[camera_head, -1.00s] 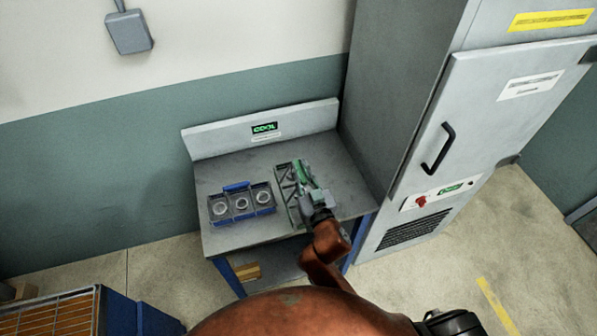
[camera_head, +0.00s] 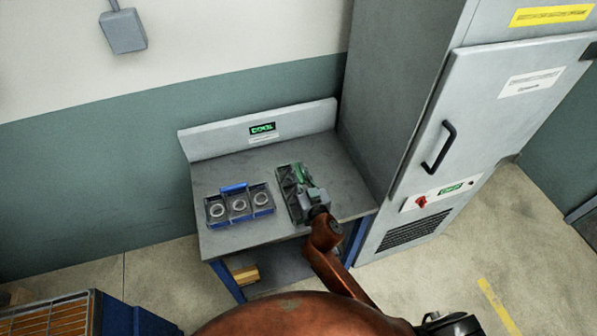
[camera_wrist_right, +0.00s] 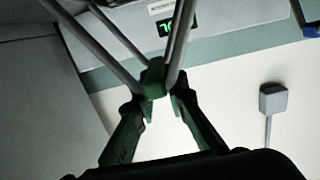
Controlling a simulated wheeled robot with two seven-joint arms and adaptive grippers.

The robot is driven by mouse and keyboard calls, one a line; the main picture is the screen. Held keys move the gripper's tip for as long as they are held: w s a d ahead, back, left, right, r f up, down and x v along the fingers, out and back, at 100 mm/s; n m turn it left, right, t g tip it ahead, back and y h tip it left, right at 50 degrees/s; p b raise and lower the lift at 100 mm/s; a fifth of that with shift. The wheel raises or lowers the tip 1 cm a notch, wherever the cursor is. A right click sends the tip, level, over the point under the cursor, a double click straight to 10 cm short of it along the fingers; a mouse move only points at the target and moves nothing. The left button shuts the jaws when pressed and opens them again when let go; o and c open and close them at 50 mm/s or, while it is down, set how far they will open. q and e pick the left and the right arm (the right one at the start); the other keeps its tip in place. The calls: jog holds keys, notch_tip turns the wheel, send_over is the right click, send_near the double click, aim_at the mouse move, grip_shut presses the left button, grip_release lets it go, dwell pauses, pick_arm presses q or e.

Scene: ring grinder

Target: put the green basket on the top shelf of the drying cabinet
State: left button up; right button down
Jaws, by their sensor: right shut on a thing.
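The green basket (camera_head: 284,183) is a grey tray with a green handle, on the right half of the bench. My right gripper (camera_head: 304,180) is over it and covers part of it. In the right wrist view the two dark fingers (camera_wrist_right: 158,92) are shut on the green handle (camera_wrist_right: 152,76), with grey rods running up from it. I cannot tell whether the basket rests on the bench or is slightly raised. The drying cabinet (camera_head: 395,90) is tall and grey, right of the bench. Its door (camera_head: 490,130) is shut, so its shelves are hidden. My left gripper is not in view.
A basket with a blue handle (camera_head: 234,188) holding several rings stands left of the green one on the bench (camera_head: 250,238). The bench has a raised back panel with a sign (camera_head: 263,130). A blue rack (camera_head: 112,318) is at bottom left. Floor right of the cabinet is clear.

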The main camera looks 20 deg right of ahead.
jog(key=shift+r, duration=0.15)
jog(key=c, duration=2.3)
grip_release()
jog(key=shift+f, duration=0.25)
jog(key=o, duration=0.4)
jog(key=shift+c, duration=0.2)
jog(key=shift+r, duration=0.1)
